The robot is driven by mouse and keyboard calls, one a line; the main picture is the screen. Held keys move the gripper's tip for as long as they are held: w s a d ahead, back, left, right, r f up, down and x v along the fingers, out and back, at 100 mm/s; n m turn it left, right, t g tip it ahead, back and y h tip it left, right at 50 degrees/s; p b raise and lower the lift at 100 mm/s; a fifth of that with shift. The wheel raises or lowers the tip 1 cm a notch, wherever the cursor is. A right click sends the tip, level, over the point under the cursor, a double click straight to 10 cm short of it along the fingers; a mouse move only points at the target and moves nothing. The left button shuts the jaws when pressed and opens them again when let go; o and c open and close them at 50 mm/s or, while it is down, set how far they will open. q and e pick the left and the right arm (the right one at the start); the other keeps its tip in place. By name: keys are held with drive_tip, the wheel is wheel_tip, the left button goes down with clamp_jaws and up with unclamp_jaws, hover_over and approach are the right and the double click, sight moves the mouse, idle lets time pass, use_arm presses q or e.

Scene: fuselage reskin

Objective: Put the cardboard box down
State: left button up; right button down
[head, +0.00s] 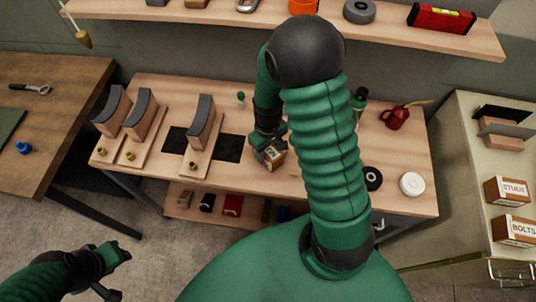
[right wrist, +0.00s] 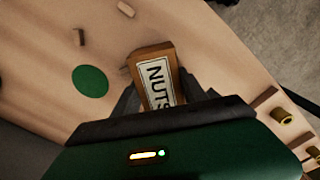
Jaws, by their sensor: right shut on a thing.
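The cardboard box (head: 273,158) is small and brown with a white label, over the middle of the wooden workbench (head: 320,185). In the right wrist view the box (right wrist: 152,60) shows its label, reading "NUTS". My right gripper (head: 266,146) reaches down from above and is shut on the box, with a dark finger on each side. The box is close to the bench top; I cannot tell whether it touches. My left gripper (head: 116,272) is open and empty at the lower left, away from the bench.
Several curved blocks on wooden bases (head: 200,125) stand left of the box, by a dark mat (head: 228,148). A red oil can (head: 396,117), black ring (head: 373,178) and white roll (head: 412,184) are at the right. A green disc (right wrist: 90,81) lies near the box.

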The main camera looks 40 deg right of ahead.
drive_tip(key=shift+w+f, duration=0.1)
drive_tip(key=c, duration=0.6)
unclamp_jaws()
drive_tip(key=shift+d, duration=0.1)
